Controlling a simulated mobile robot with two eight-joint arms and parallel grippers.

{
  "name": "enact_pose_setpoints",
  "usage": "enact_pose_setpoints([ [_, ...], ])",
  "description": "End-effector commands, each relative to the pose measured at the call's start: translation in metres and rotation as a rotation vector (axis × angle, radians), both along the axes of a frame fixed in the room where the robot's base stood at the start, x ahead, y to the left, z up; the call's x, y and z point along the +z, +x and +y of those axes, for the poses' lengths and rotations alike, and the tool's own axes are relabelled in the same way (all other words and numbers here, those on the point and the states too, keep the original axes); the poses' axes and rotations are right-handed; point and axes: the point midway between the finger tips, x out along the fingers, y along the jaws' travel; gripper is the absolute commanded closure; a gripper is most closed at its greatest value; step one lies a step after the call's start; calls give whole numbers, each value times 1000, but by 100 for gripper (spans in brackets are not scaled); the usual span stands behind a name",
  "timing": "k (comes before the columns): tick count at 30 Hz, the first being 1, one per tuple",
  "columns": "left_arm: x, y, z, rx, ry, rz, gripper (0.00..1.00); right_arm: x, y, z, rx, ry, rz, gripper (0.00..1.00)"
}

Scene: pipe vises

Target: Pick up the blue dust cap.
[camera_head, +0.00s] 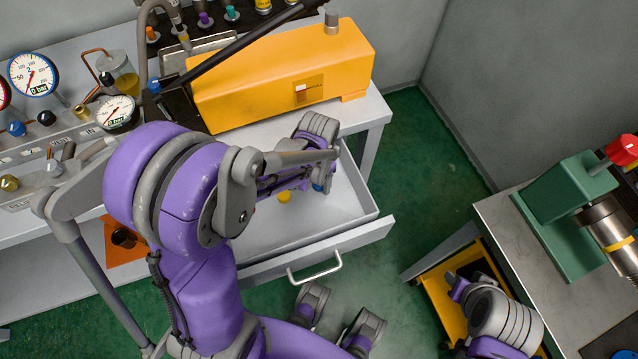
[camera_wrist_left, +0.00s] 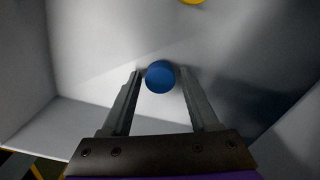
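The blue dust cap (camera_wrist_left: 160,76) is a small round piece inside the white open drawer (camera_head: 352,212). In the left wrist view it shows between the tips of my left gripper (camera_wrist_left: 160,74), with a narrow gap on each side. The fingers are open and do not appear to touch it. In the head view a bit of the blue cap (camera_head: 318,187) shows beside my left gripper, which reaches down into the drawer; my arm hides much of it. My right arm is at the lower right, and its fingers cannot be made out.
A yellow cap (camera_wrist_left: 192,1) lies in the drawer near the blue one. The drawer walls surround the gripper. An orange pump box (camera_head: 285,75) with a long black lever stands on the bench above. Gauges (camera_head: 34,75) stand left; a green vise (camera_head: 570,210) is on the right table.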

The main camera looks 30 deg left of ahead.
Motion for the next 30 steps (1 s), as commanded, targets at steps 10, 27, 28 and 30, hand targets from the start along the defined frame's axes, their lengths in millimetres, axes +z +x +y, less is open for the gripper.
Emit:
enact_pose_setpoints([
  [10, 0, 0, 0, 0, 0, 0, 100, 0, 0, 0, 0, 0, 0, 56],
  [27, 50, 0, 0, 0, 0, 0, 100, 10, 1, 0, 0, 0, -3, 56],
  [28, 56, 0, 0, 0, 0, 0, 100, 11, 1, 0, 0, 0, -4, 56],
  [30, 70, 0, 0, 0, 0, 0, 100, 13, 2, 0, 0, 0, -4, 56],
])
